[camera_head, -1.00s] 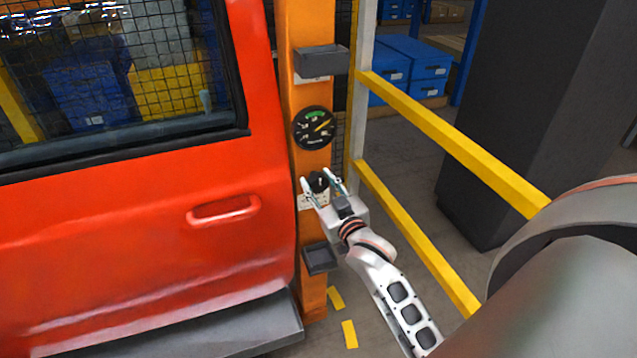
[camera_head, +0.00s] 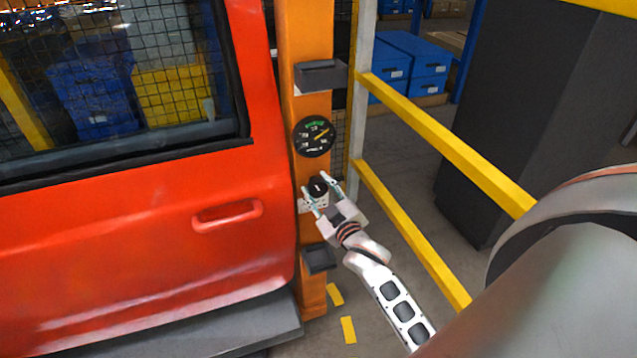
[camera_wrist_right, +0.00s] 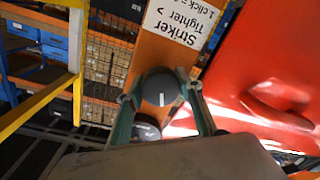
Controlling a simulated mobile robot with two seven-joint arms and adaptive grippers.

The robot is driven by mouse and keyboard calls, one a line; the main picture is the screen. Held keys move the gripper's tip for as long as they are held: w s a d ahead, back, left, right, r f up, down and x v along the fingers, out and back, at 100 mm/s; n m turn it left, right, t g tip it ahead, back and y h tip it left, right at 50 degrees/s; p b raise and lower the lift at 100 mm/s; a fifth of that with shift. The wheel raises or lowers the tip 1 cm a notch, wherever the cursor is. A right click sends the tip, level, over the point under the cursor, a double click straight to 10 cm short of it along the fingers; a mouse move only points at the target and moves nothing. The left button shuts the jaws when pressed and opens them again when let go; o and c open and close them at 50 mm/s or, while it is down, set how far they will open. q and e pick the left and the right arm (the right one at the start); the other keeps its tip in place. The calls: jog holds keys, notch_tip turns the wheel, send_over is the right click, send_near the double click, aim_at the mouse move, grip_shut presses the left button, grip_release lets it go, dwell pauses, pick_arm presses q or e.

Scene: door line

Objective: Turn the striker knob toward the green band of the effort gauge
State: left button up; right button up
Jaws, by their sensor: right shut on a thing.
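The striker knob (camera_head: 318,187) is round and black with a white pointer line, on an orange post. It also shows in the right wrist view (camera_wrist_right: 160,88), its line pointing roughly away from the label. My right gripper (camera_head: 316,189) is shut on the knob, a finger on each side. The effort gauge (camera_head: 314,137) is a black dial above the knob. Its green band is at the top, and its yellow needle points to the upper right, to the right of the band. In the wrist view the gauge is mostly hidden. My left gripper is out of view.
A red vehicle door (camera_head: 130,230) stands close left of the post. Grey boxes jut from the post above (camera_head: 320,75) and below (camera_head: 319,259) the knob. A yellow railing (camera_head: 450,145) runs at the right. A "Striker" label (camera_wrist_right: 182,22) shows upside down in the wrist view.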

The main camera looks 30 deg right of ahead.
jog(key=shift+n+p, duration=0.3)
jog(key=shift+n, duration=0.2)
jog(key=o, duration=1.1)
jog(key=s, duration=0.4)
jog(key=s+a, duration=0.1)
jog(key=s, duration=0.3)
jog(key=s+a, duration=0.1)
jog(key=s, duration=0.3)
jog(key=shift+r, duration=0.2)
